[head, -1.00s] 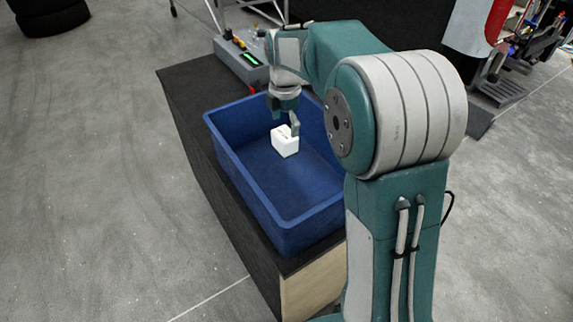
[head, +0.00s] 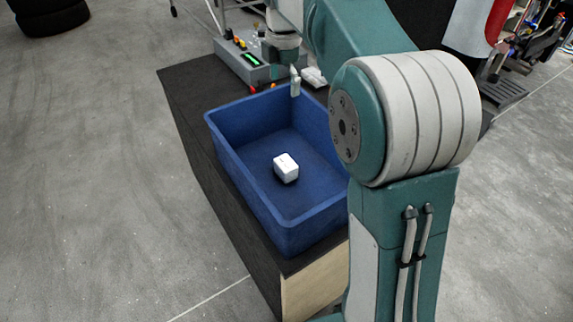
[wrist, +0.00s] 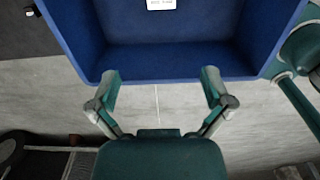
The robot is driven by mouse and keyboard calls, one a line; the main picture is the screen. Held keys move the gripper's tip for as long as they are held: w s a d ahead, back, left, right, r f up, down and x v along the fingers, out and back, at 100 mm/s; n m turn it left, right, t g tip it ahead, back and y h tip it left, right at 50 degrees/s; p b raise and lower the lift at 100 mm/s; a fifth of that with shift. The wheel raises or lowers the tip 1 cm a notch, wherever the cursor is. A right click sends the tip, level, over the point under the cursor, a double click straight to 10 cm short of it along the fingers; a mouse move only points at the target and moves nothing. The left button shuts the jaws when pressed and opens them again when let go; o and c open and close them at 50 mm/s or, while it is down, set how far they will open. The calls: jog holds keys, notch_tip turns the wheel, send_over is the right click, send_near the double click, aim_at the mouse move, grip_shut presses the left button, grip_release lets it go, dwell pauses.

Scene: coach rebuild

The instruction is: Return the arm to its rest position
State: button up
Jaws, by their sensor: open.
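My arm reaches from the right over the blue bin. My gripper (head: 284,80) is above the bin's far rim in the head view, open and empty. In the wrist view my gripper (wrist: 160,95) shows two fingers spread wide with nothing between them. A small white box (head: 286,168) lies on the floor of the blue bin (head: 240,172), apart from the gripper. The box (wrist: 161,4) is cut off by the top edge of the wrist view, inside the bin (wrist: 180,66).
The bin stands on a black-topped bench (head: 190,88) with a wooden side. Tyres (head: 52,18) lie at the far left. The concrete floor on the left is clear.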

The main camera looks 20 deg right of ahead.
jog(key=shift+r, duration=0.4)
jog(key=s+r+m+t, duration=0.1)
jog(key=s+m+t, duration=0.2)
jog(key=s+m, duration=0.95)
jog(key=s+f+m+t, duration=0.1)
jog(key=s+f+m, duration=0.2)
jog(key=s, duration=0.4)
jog(key=s+f+m+t, duration=0.1)
jog(key=s+f+m, duration=0.3)
jog(key=s+m, duration=0.2)
jog(key=shift+s+f+t, duration=0.15)
jog(key=shift+s+t, duration=0.15)
jog(key=shift+s, duration=0.8)
jog(key=shift+d, duration=0.1)
